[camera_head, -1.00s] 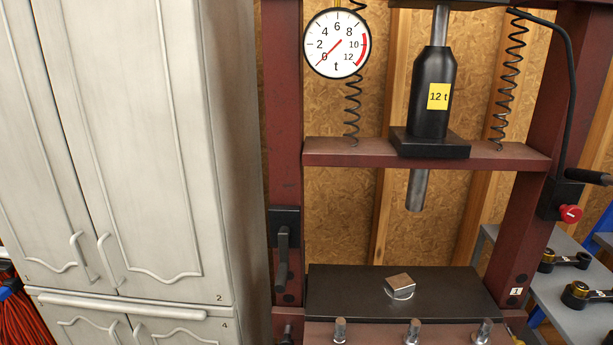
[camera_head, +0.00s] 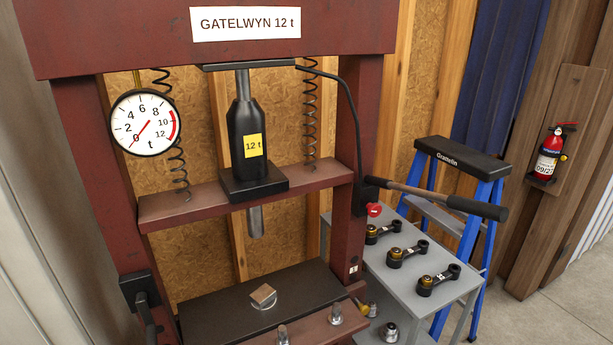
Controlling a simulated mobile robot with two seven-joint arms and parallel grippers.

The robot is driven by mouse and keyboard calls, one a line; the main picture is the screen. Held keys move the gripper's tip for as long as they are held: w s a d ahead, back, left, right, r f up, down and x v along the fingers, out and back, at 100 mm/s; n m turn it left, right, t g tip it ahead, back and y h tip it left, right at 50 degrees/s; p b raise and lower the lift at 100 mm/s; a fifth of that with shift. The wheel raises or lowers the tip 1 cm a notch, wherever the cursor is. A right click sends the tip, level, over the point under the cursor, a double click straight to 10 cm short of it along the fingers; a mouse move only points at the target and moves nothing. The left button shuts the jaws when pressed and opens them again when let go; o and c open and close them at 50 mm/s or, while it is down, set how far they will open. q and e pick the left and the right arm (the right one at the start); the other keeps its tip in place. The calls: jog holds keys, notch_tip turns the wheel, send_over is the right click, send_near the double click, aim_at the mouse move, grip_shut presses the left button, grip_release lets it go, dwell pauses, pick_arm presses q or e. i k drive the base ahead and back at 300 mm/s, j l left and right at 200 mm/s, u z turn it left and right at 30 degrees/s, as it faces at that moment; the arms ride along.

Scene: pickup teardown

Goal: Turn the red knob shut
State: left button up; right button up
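The red knob (camera_head: 374,209) sits on a small black pump block on the right upright of the dark red press (camera_head: 215,28). It is small here, and I cannot tell from it whether the valve is open or shut. A long pump handle (camera_head: 436,196) with a black grip sticks out to the right from just above the knob. The round gauge (camera_head: 146,122) on the press has its red needle near 0. The black 12 t jack (camera_head: 247,140) stands on the press's cross beam. Neither of my grippers is in view.
A grey cart (camera_head: 408,274) right of the press carries several black arms with brass bushings. A blue step ladder (camera_head: 463,165) stands behind it. A fire extinguisher (camera_head: 551,152) hangs on the right wall. Floor (camera_head: 560,290) is clear at the lower right.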

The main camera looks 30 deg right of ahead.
aim_at(374, 209)
jog(key=z, duration=1.2)
